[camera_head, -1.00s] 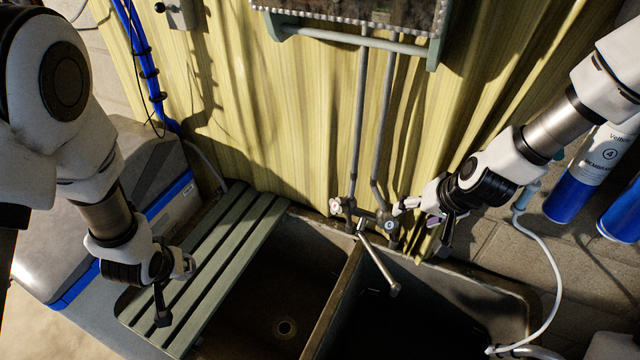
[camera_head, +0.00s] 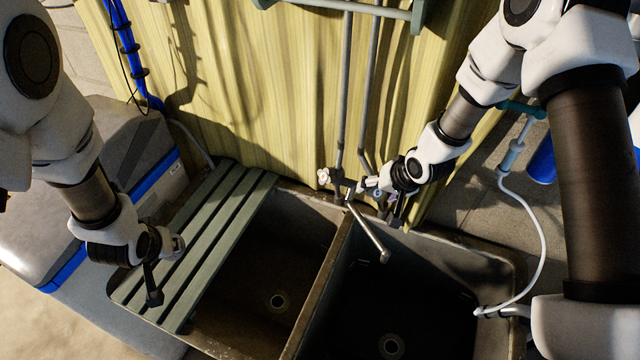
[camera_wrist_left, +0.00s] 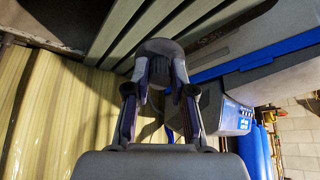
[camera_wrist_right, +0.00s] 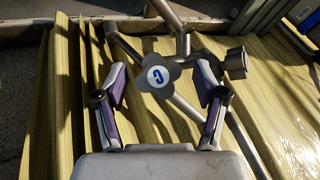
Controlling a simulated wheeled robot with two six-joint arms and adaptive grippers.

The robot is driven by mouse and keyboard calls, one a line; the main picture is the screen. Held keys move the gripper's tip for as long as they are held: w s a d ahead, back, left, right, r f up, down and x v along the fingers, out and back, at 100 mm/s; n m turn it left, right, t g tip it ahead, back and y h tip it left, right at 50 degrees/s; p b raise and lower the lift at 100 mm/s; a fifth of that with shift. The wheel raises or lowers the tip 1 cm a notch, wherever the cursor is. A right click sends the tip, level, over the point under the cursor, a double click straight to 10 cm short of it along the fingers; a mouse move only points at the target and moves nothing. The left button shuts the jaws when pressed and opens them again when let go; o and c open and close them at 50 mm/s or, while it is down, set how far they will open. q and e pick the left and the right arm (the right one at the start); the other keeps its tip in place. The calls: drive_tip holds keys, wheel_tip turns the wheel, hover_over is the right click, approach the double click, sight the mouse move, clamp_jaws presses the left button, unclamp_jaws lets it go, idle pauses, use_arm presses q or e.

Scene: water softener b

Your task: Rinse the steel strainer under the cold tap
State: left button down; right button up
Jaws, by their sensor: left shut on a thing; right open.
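My left gripper (camera_head: 178,245) is above the slatted drainboard, left of the basins. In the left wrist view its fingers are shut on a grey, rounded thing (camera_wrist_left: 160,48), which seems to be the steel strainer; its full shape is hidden. The cold tap handle (camera_wrist_right: 157,92) is a grey lobed knob with a blue "C" in the right wrist view. My right gripper (camera_wrist_right: 161,74) is open, one finger on each side of this knob; contact cannot be told. In the head view the right gripper (camera_head: 368,186) is at the tap. The spout (camera_head: 368,232) angles over the right basin; no water shows.
The other tap handle (camera_head: 323,176) is just left of the cold one. A divider (camera_head: 322,285) parts two dark stone basins. The green slatted drainboard (camera_head: 225,215) covers the left side. A white hose (camera_head: 540,235) curves along the right. Pipes (camera_head: 343,90) rise up the wall.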

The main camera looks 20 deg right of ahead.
use_arm(q)
drive_tip(key=shift+w+d+f, duration=0.1)
drive_tip(key=shift+w, duration=0.05)
use_arm(e)
drive_tip(key=shift+w+d+f, duration=0.1)
drive_tip(key=shift+w, duration=0.05)
drive_tip(key=c, duration=1.1)
use_arm(q)
drive_tip(key=shift+f, duration=0.15)
use_arm(e)
drive_tip(key=shift+n+h, duration=0.4)
drive_tip(key=shift+c, duration=0.2)
use_arm(q)
drive_tip(key=shift+r, duration=0.2)
drive_tip(key=shift+r+p, duration=0.45)
drive_tip(key=shift+p, duration=0.05)
use_arm(e)
drive_tip(key=shift+r+n+g+h, duration=0.3)
drive_tip(key=shift+n+h, duration=0.1)
use_arm(q)
drive_tip(key=shift+r, duration=0.3)
drive_tip(key=shift+p, duration=0.3)
use_arm(e)
drive_tip(key=shift+f+n, duration=0.15)
drive_tip(key=shift+n, duration=0.15)
drive_tip(key=shift+f, duration=0.1)
drive_tip(key=o, duration=1.1)
